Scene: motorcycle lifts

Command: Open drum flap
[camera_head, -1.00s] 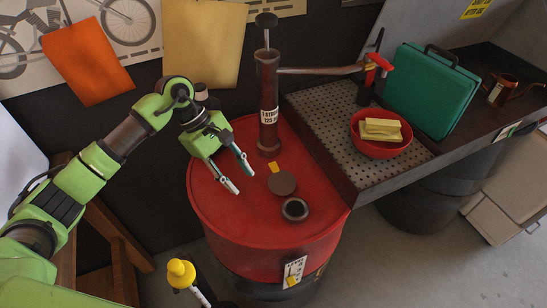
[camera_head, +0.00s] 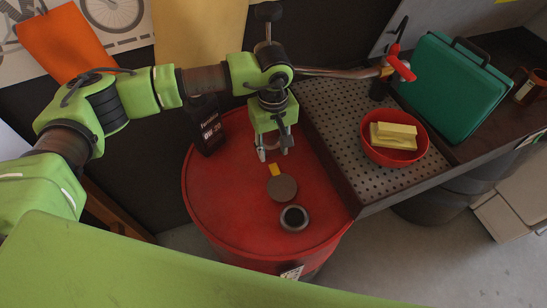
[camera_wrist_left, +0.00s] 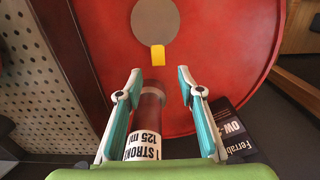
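The red drum (camera_head: 225,205) stands upright with a grey-brown round flap (camera_head: 282,189) lying flat on its top. A small yellow tab (camera_head: 275,169) sits at the flap's far edge. Both the flap (camera_wrist_left: 154,20) and the tab (camera_wrist_left: 158,56) show in the left wrist view. My left gripper (camera_head: 273,154) is open, pointing down just behind the tab and apart from it. In the left wrist view, its fingers (camera_wrist_left: 160,82) are spread, with the tab beyond them. The right gripper is not in view.
A dark ring-shaped fitting (camera_head: 294,218) lies in front of the flap. A dark box (camera_head: 206,130) is on the drum's left. A perforated tray (camera_head: 335,130) with a red bowl (camera_head: 372,152) adjoins the drum's right.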

